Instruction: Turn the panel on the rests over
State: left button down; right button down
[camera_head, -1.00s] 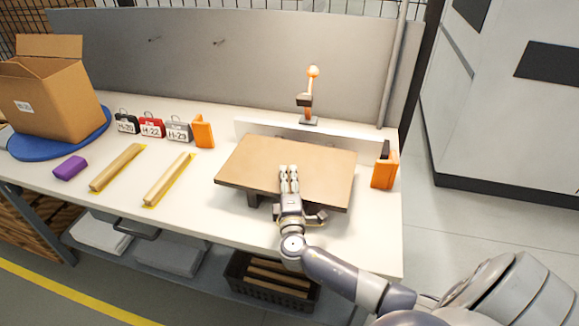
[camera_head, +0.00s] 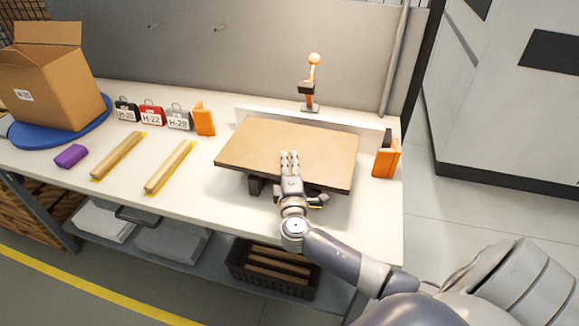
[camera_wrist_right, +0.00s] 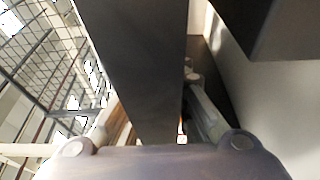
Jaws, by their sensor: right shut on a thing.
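The panel (camera_head: 290,141) has a tan top face and dark edges. It lies about level, tan face up, and its front edge stands a little above the table. A dark rest (camera_head: 257,186) shows below its front left part; other rests are hidden by the panel and gripper. My right gripper (camera_head: 290,160) is shut on the panel's front edge, right of its middle, with fingers over the top face. In the right wrist view a dark slab (camera_wrist_right: 145,70), seemingly the panel, fills the middle. My left gripper is not in view.
A low white fence (camera_head: 318,121) and an orange-topped clamp (camera_head: 311,85) stand behind the panel. Orange blocks stand right (camera_head: 386,158) and left (camera_head: 204,119) of it. Two wooden strips (camera_head: 168,167) (camera_head: 118,156) lie left; the table between is clear.

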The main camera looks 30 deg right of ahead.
notch_tip(320, 180, up, 8)
jog(key=shift+f, duration=0.2)
jog(key=r+p, duration=0.2)
jog(key=shift+s+a+r, duration=0.2)
jog(key=shift+s+r, duration=0.1)
jog(key=shift+r, duration=0.05)
jog(key=s+a+r+p, duration=0.3)
jog(key=s+r+p, duration=0.2)
jog(key=r, duration=0.5)
jog(key=s+a+r+p, duration=0.2)
jog(key=s+r+p, duration=0.2)
jog(key=r+p, duration=0.5)
jog(key=shift+s+a+r+p, duration=0.35)
jog(key=shift+a+r+p, duration=0.05)
jog(key=shift+r, duration=0.6)
jog(key=m+b, duration=0.3)
jog(key=m, duration=0.3)
jog(key=shift+b, duration=0.4)
